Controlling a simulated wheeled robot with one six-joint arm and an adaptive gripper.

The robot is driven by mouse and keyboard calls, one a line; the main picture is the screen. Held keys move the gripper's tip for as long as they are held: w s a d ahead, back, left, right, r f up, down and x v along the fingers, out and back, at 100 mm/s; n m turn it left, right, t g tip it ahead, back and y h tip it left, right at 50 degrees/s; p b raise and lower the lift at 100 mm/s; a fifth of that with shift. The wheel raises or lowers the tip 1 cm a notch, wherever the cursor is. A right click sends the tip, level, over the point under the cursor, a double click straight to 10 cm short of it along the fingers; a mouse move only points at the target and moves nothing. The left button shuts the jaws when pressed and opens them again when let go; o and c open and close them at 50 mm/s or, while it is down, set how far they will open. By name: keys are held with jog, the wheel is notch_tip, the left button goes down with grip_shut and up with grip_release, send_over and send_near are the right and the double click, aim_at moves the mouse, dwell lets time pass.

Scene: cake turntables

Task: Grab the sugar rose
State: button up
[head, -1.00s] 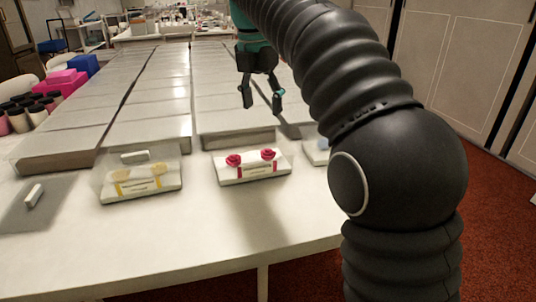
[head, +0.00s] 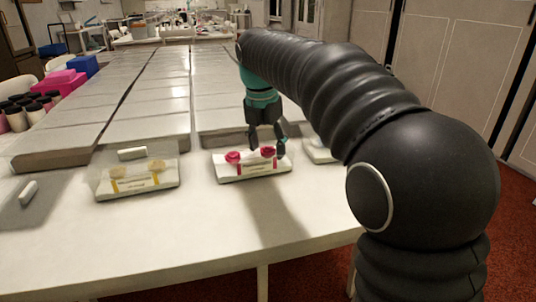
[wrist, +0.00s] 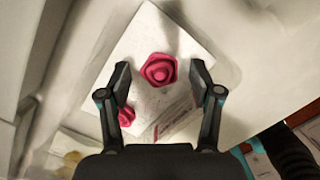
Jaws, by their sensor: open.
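Two red sugar roses sit on a white block in the middle of the table. The right rose (head: 267,153) is under my gripper (head: 267,146); the left rose (head: 233,157) stands clear of it. In the wrist view, one rose (wrist: 159,70) lies between the spread fingertips of my gripper (wrist: 160,67), with a gap on each side. The other rose (wrist: 126,117) is lower left, partly covered by a finger. My gripper is open and empty. The white block (head: 252,173) has a label and red stripes on its front.
A block with pale yellow pieces under a clear cover (head: 138,183) stands to the left. Another pale block (head: 318,152) is to the right, partly hidden by my arm. Long grey slabs (head: 152,110) fill the table behind. The front of the table (head: 215,235) is clear.

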jog(key=shift+f, duration=0.2)
jog(key=c, duration=0.9)
jog(key=shift+r, duration=0.15)
